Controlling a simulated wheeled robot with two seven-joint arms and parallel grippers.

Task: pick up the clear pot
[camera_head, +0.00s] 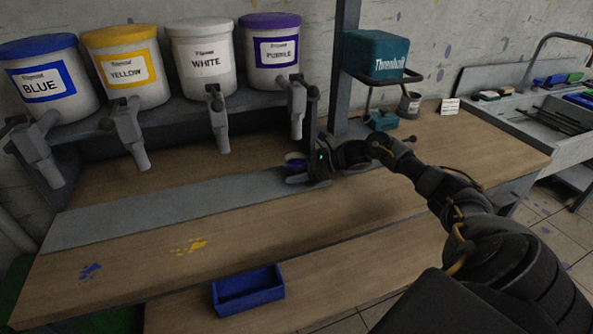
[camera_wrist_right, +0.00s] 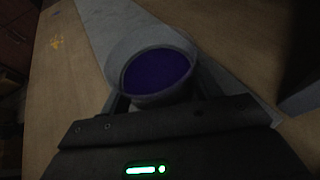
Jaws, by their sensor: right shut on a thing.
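The clear pot (camera_head: 293,165) is at the far right end of the grey strip, below the purple bucket's tap. In the right wrist view the pot (camera_wrist_right: 112,58) has see-through walls and purple paint inside. My right gripper (camera_head: 303,172) reaches in from the right and is shut on the pot, one finger on each side. In the wrist view the pot sits between the fingers of the gripper (camera_wrist_right: 155,98). The head view is too small to tell whether the pot's base touches the strip. My left gripper is not in view.
Buckets labelled blue (camera_head: 39,80), yellow (camera_head: 122,70), white (camera_head: 203,62) and purple (camera_head: 270,55) stand on a shelf with taps hanging down. A teal machine (camera_head: 374,56) stands behind my right arm. A blue tray (camera_head: 248,292) is at the front. The table's (camera_head: 340,235) front middle is clear.

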